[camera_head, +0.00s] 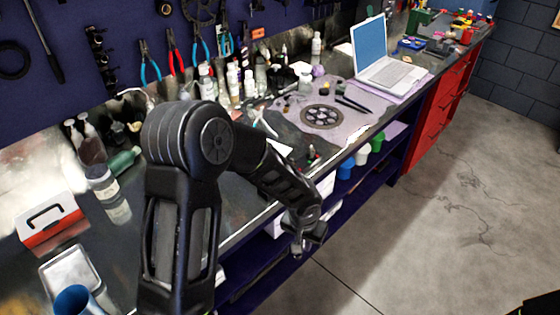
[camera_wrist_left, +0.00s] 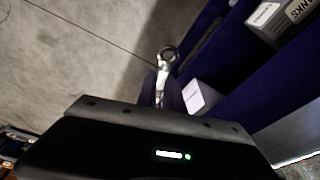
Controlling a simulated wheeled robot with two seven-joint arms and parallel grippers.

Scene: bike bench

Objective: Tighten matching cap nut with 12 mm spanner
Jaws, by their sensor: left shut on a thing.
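My left gripper (camera_head: 303,243) hangs over the front edge of the bench, above the floor side, pointing down. In the left wrist view my left gripper (camera_wrist_left: 162,90) is shut on a metal spanner (camera_wrist_left: 167,56). The spanner's ring-shaped end sticks out beyond the fingers over the floor and is apart from any nut. Its size marking cannot be read. In the head view the spanner is too small and dark to make out. I cannot pick out a cap nut in either view. My right gripper is not in view.
The workbench holds a grey mat (camera_head: 355,128) with a round toothed part (camera_head: 322,116), several bottles, a laptop (camera_head: 385,60), a red-and-white box (camera_head: 50,222) and a blue cup (camera_head: 74,300). Below the edge are shelves with white boxes (camera_wrist_left: 198,96). The concrete floor (camera_head: 440,220) at right is clear.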

